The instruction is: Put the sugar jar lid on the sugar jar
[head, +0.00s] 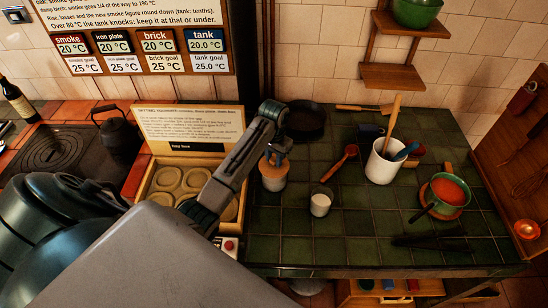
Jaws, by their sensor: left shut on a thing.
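My left gripper (277,155) reaches across the counter from the left. It is shut on the sugar jar lid (273,168), a round tan lid. The lid is directly over the sugar jar (273,185), a small pale jar on the green tiles. The lid looks level and in line with the jar's mouth. I cannot tell whether it touches the rim or is slightly above it. The gripper hides part of the lid's top. My right gripper is not in view.
A glass with white contents (320,204) stands close, to the right of the jar. A wooden tray (160,172) of round pieces is left.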

